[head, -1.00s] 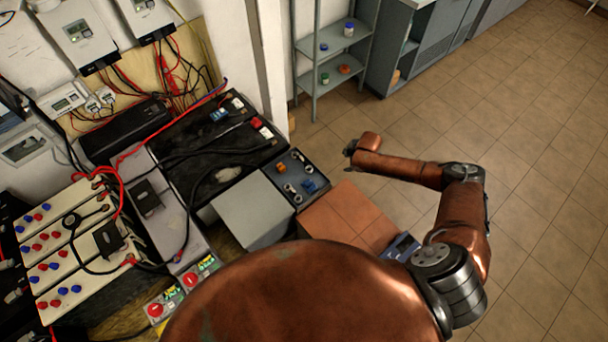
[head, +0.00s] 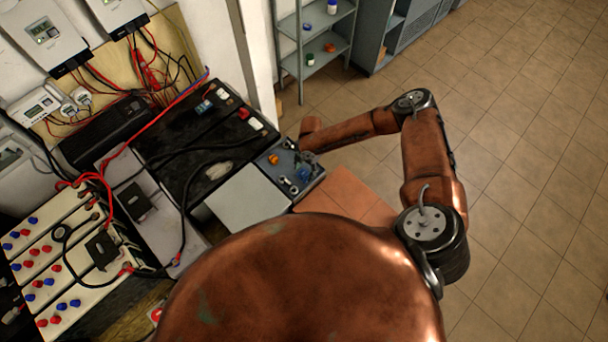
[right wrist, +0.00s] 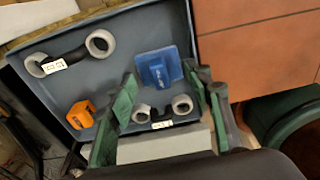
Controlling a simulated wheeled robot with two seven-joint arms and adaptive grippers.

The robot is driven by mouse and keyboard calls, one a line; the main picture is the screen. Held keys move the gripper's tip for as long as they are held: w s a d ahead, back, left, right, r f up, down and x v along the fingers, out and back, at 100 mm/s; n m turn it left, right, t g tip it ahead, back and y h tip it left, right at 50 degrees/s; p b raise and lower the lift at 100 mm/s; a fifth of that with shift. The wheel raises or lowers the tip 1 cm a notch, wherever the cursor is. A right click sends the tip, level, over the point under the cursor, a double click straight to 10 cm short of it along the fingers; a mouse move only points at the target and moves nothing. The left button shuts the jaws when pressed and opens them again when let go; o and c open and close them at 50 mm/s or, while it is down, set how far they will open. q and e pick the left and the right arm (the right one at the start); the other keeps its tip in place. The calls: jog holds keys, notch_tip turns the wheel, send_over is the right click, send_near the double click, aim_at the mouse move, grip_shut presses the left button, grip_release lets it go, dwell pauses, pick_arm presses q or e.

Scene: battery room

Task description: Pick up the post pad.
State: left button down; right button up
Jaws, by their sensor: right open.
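The post pad appears to be the blue square block (right wrist: 159,69) in the right wrist view, lying in a shallow dark grey tray (right wrist: 118,72). My right gripper (right wrist: 166,84) is open, with green-padded fingers. In that view its fingertips lie to the left and right of the pad, with nothing held. I cannot tell how far above the pad they are. In the head view my right gripper (head: 301,157) is over the tray (head: 314,181) and partly covers its contents. My left gripper is out of view.
The tray also holds an orange clip (right wrist: 81,114) and two labelled black links with grey ring ends, one upper left (right wrist: 72,54), one beside the pad (right wrist: 162,113). A grey box (head: 247,198) and a terracotta surface (head: 345,193) adjoin the tray. A black battery (head: 205,145) stands behind.

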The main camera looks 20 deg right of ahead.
notch_tip(320, 180, down, 2)
jog(key=shift+a, duration=0.1)
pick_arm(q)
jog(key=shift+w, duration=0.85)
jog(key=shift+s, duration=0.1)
pick_arm(e)
jog(key=shift+s, duration=0.1)
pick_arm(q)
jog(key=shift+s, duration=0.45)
pick_arm(e)
jog(key=c, duration=0.6)
jog(key=shift+r, duration=0.1)
